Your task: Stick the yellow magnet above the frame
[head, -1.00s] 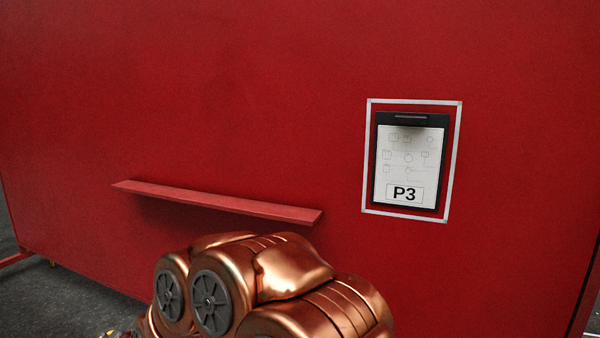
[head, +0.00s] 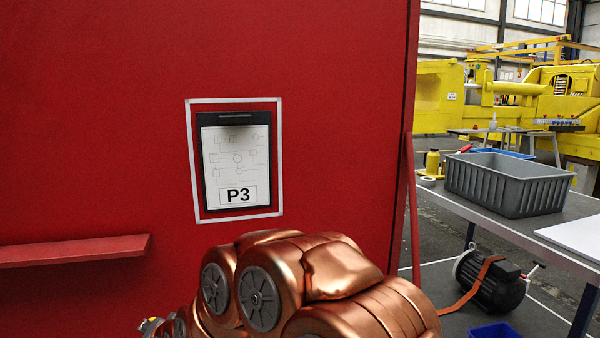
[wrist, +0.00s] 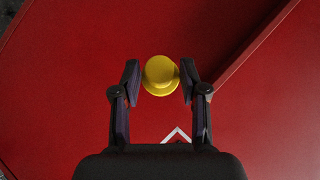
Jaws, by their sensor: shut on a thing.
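The round yellow magnet (wrist: 160,75) sits between the fingertips of my gripper (wrist: 159,82) in the wrist view, and the gripper is shut on it. A white frame (head: 235,101) is on the red wall in the head view, around a black clipboard with a sheet (head: 237,165) marked P3. The wall strip above the frame is bare. A white corner (wrist: 178,131), which looks like part of the frame, shows in the wrist view below the magnet.
A red shelf (head: 75,251) juts from the wall at the left. The wall (head: 330,60) ends right of the frame. Beyond it stand a table with a grey crate (head: 510,183), a dark motor (head: 492,283) on a lower level, and yellow machinery (head: 545,95).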

